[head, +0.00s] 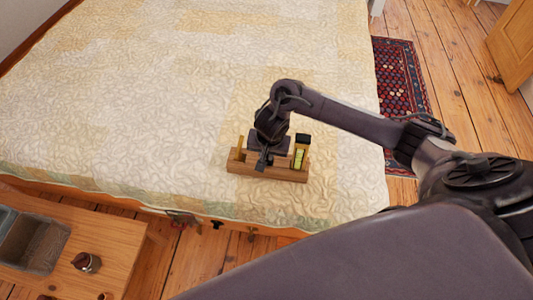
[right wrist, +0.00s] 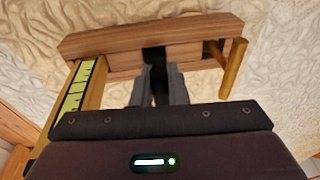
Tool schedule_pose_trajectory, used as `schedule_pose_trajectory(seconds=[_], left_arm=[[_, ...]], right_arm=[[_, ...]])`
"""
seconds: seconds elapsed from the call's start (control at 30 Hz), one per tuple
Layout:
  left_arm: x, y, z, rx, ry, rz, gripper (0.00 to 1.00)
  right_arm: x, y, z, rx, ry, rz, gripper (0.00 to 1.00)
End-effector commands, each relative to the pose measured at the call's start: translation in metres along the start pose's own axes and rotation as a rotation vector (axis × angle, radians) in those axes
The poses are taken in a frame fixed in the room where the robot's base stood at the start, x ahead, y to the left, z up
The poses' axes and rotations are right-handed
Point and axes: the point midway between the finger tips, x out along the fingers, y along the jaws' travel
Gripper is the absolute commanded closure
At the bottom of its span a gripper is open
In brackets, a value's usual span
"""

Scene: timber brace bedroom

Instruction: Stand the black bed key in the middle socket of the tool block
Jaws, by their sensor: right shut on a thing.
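The wooden tool block (head: 285,175) lies on the bed near its front edge; it also shows in the right wrist view (right wrist: 100,42). My right gripper (head: 262,160) points down over the middle of the block. In the right wrist view its fingers (right wrist: 158,88) are shut on the black bed key (right wrist: 154,60), a dark piece mostly hidden between them. The dark piece reaches the block's middle, between the two side tools. I cannot tell how deep it sits in the middle socket. My left gripper is not in view.
A tool with a yellow-green marked face (head: 299,158) stands at one end of the block, a wooden-handled tool (head: 240,147) at the other. Both are close to my gripper. The quilted bed (head: 150,100) is otherwise clear. A wooden table (head: 115,235) with a grey bin (head: 45,245) stands front left.

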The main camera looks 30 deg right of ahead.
Motion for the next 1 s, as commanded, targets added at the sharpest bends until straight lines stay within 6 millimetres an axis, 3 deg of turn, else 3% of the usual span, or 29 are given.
schedule_pose_trajectory(seconds=[0.5,0.87,0.9,1.0], left_arm=[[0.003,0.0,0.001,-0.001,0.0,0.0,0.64],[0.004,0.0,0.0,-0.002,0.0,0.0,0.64],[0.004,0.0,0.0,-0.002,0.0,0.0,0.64],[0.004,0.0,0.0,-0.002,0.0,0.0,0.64]], right_arm=[[0.029,0.003,0.005,0.002,-0.002,0.0,1.0],[0.031,0.003,0.006,0.001,-0.002,0.0,1.0],[0.031,0.003,0.006,0.0,-0.002,0.0,0.84],[0.031,0.003,0.006,0.001,-0.002,0.0,0.71]])
